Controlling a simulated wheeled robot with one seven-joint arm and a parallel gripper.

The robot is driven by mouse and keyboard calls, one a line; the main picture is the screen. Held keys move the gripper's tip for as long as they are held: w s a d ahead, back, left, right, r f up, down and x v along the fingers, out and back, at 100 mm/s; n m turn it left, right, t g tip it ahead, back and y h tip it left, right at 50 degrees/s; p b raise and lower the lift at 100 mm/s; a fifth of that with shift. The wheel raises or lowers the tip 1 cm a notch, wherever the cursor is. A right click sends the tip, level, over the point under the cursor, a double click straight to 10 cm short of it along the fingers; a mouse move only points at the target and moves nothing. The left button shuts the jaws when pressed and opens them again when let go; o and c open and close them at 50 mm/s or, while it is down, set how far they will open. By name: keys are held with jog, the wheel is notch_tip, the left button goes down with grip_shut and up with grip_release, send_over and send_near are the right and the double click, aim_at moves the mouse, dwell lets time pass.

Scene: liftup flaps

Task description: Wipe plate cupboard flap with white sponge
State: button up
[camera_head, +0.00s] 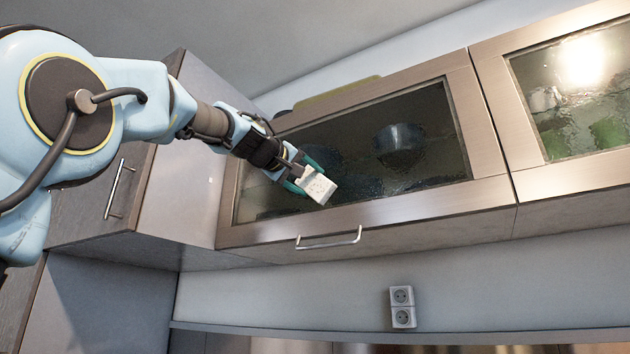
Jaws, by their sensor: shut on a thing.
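The cupboard flap (450,205) has a wood-toned frame around a dark glass pane and a metal bar handle (329,240) low on its front. It looks closed. Dark rounded shapes, perhaps dishes, show dimly behind the glass. My gripper (300,182) is shut on the white sponge (317,186), a small pale block. The sponge is in front of the lower left part of the pane. I cannot tell whether it touches the glass. The gripper hides part of the sponge's back side.
A second glass flap (573,183) adjoins on the right, with green things behind it. A cabinet with a vertical handle (114,189) stands at the left. A double wall socket (402,306) is below. A greenish flat object (325,92) lies on top of the cupboard.

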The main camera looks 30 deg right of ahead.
aim_at(351, 175)
jog(key=w+a, duration=0.2)
jog(key=w, duration=0.2)
jog(key=shift+s+d+r, duration=0.1)
jog(key=shift+s+d, duration=0.45)
jog(key=shift+s, duration=0.45)
jog(key=shift+s+d+f, duration=0.1)
jog(key=shift+s+d, duration=0.5)
jog(key=shift+s, duration=0.45)
jog(key=shift+s+d+r, duration=0.1)
jog(key=shift+s+d, duration=0.45)
jog(key=shift+s, duration=0.45)
jog(key=shift+s+d+p, duration=0.45)
jog(key=shift+s+p, duration=0.05)
jog(key=shift+s, duration=0.3)
jog(key=shift+s+d+p, duration=0.4)
jog(key=shift+s+p, duration=0.1)
jog(key=shift+s, duration=0.3)
jog(key=shift+s+d+r+p, duration=0.1)
jog(key=shift+s+d+p, duration=0.15)
jog(key=shift+s+p, duration=0.2)
jog(key=shift+s+d+r+p, duration=0.1)
jog(key=shift+s+d+p, duration=0.1)
jog(key=shift+s+p, duration=0.25)
jog(key=shift+s+d+f+p, duration=0.1)
jog(key=shift+s+d+p, duration=0.25)
jog(key=shift+s, duration=0.3)
